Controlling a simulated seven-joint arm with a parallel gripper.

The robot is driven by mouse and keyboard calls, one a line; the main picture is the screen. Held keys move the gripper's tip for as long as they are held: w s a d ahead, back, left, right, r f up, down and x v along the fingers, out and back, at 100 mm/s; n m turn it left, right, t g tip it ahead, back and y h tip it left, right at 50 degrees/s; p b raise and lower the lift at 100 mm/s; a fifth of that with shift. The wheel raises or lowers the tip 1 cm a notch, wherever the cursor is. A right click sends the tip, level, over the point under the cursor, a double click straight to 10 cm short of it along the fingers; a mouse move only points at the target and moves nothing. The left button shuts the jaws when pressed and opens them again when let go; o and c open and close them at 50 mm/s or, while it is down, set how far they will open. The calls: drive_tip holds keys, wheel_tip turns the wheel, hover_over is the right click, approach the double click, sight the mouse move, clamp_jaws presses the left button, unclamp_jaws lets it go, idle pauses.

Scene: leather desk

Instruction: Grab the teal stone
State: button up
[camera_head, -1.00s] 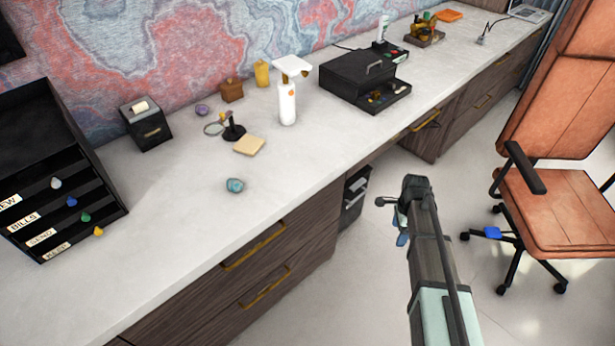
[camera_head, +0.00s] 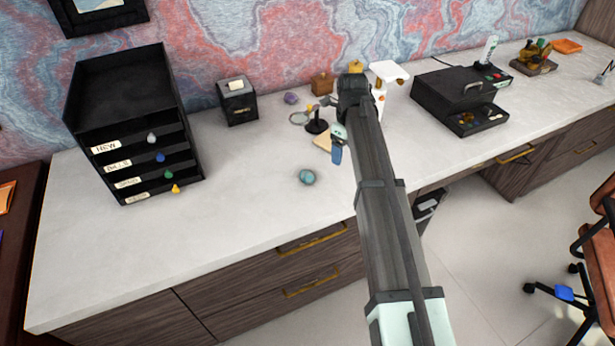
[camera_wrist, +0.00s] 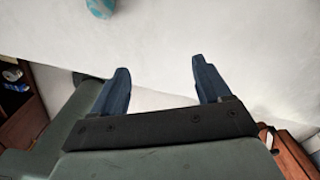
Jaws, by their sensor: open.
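The teal stone (camera_head: 307,177) lies on the white desktop (camera_head: 250,205), left of my arm in the head view. In the wrist view the teal stone (camera_wrist: 100,7) shows at the top edge, partly cut off, beyond and to the left of my fingers. My gripper (camera_wrist: 158,80) has its two blue fingers apart with nothing between them. In the head view my gripper (camera_head: 337,145) is above the desk, to the upper right of the stone and apart from it.
A black drawer organizer (camera_head: 125,75) with coloured knobs stands at left, a black box (camera_head: 238,103) behind. The desktop around the stone is clear.

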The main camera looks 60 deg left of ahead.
approach(307, 172)
drive_tip(key=f, duration=0.5)
drive_tip(key=shift+w+a, duration=0.1)
drive_tip(key=shift+w, duration=0.15)
drive_tip(key=shift+s+f, duration=0.2)
drive_tip(key=shift+f, duration=2.5)
drive_tip(key=c, duration=1.2)
drive_tip(key=shift+o, duration=0.2)
